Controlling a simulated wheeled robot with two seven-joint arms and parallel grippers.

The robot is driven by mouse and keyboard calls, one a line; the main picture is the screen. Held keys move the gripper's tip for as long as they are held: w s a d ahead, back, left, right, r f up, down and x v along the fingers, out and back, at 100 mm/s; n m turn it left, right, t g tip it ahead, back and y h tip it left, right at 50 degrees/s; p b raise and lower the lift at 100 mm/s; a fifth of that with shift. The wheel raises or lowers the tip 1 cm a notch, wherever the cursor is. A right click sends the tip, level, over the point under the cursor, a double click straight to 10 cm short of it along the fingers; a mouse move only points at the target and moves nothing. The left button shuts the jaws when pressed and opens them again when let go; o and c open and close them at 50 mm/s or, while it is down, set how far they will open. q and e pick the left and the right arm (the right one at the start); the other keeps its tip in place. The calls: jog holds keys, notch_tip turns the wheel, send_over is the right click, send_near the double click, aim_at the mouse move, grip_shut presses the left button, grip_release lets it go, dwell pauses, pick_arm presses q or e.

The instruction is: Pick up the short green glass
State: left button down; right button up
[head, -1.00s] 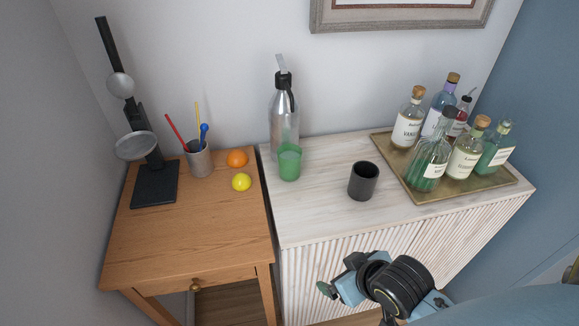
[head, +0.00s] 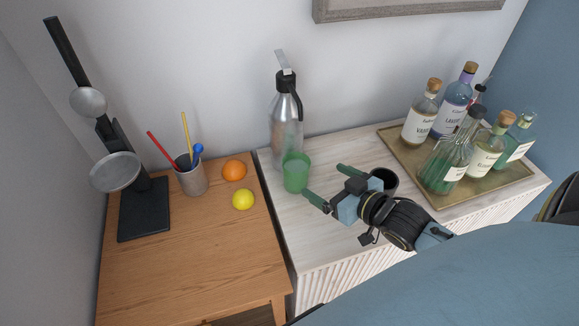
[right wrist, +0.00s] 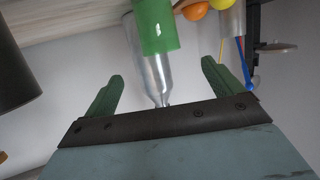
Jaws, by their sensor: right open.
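The short green glass (head: 296,172) stands upright on the whitewashed cabinet top, in front of the steel bottle. In the right wrist view the green glass (right wrist: 156,26) is at the top, ahead of and between the finger lines, apart from them. My right gripper (head: 328,184) is open and empty, just to the right of the glass in the head view. Its two green fingers (right wrist: 160,80) are spread apart in the wrist view. My left gripper is not in view.
A steel siphon bottle (head: 286,123) stands close behind the glass. A dark cup (head: 384,178) is partly hidden behind my right gripper. A brass tray (head: 408,168) with several bottles is at the right. An orange (head: 234,170) and a lemon (head: 243,199) lie on the wooden table at left.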

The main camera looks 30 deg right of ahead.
aim_at(307, 171)
jog(key=x, duration=0.6)
jog(key=shift+w+a+f, duration=0.1)
jog(key=shift+w+f, duration=0.05)
jog(key=shift+w, duration=0.2)
jog(key=shift+w+f, duration=0.1)
jog(key=shift+w, duration=0.25)
jog(key=x, duration=0.3)
jog(key=shift+w+a+f, duration=0.1)
jog(key=shift+w, duration=0.15)
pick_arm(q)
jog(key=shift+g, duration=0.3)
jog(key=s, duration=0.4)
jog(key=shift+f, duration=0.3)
pick_arm(e)
jog(key=shift+w+a+f, duration=0.1)
jog(key=shift+w+f, duration=0.05)
jog(key=shift+w, duration=0.2)
